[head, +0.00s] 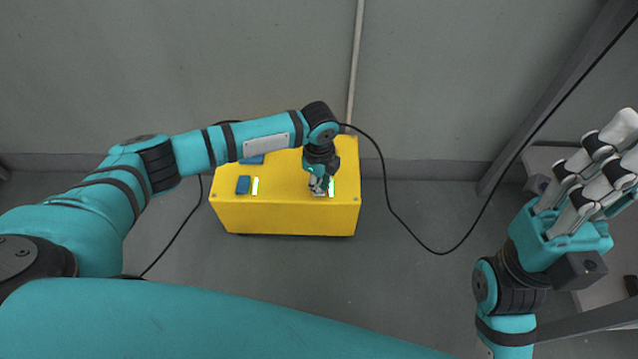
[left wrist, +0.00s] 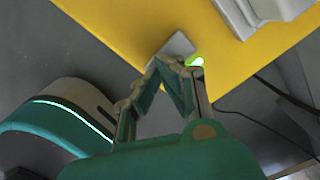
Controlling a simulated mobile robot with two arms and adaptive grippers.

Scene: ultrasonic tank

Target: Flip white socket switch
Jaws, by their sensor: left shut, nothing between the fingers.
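The yellow box (head: 285,215) stands on the floor with sockets on its top face. My left gripper (head: 319,184) points down at the right part of the box top, fingers shut and empty. In the left wrist view, its fingertips (left wrist: 170,62) meet at a pale grey-white socket piece (left wrist: 178,45) near the box edge, with a small green-lit spot (left wrist: 196,61) beside it. The fingertips overlap the piece; I cannot tell whether they touch it. The switch position is hidden. My right gripper (head: 600,165) is open and empty at the far right, away from the box.
A blue socket (head: 243,185) with a bright strip (head: 255,186) sits left on the box. Another blue socket (head: 252,160) is partly under my left arm. A black cable (head: 400,215) runs from the box across the floor. Grey floor in front is clear.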

